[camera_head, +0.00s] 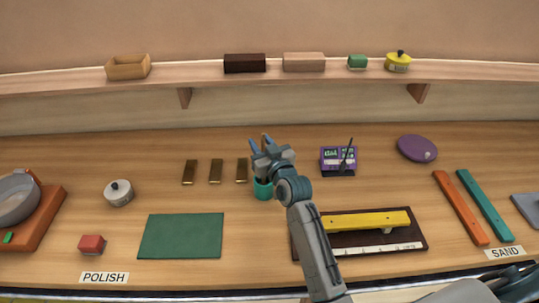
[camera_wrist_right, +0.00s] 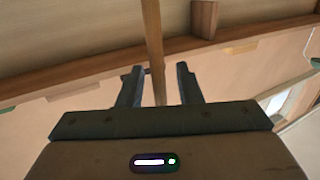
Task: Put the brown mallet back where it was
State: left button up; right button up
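A brown wooden stick, which looks like the brown mallet's handle, runs between the fingers of my right gripper in the right wrist view (camera_wrist_right: 153,40). In the head view a small brown tip (camera_head: 265,137) shows between the fingers; I cannot make out the mallet's head. My right gripper (camera_head: 264,146) is just above a teal cup (camera_head: 263,190). In the wrist view my right gripper (camera_wrist_right: 159,75) has its fingers apart, with a clear gap between the stick and the right finger. The arm partly hides the cup. My left gripper is not in view.
Three brass bars (camera_head: 216,171) lie left of the cup, and a purple box (camera_head: 338,160) stands right of it. A yellow bar (camera_head: 367,221) lies on a dark board near the forearm. A green mat (camera_head: 181,236) lies front left. A wall shelf (camera_head: 210,79) runs behind.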

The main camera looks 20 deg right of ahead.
jog(key=s+d+b, duration=0.1)
jog(key=s+b, duration=0.2)
jog(key=s, duration=0.8)
jog(key=shift+s+d, duration=0.15)
jog(key=shift+s, duration=0.1)
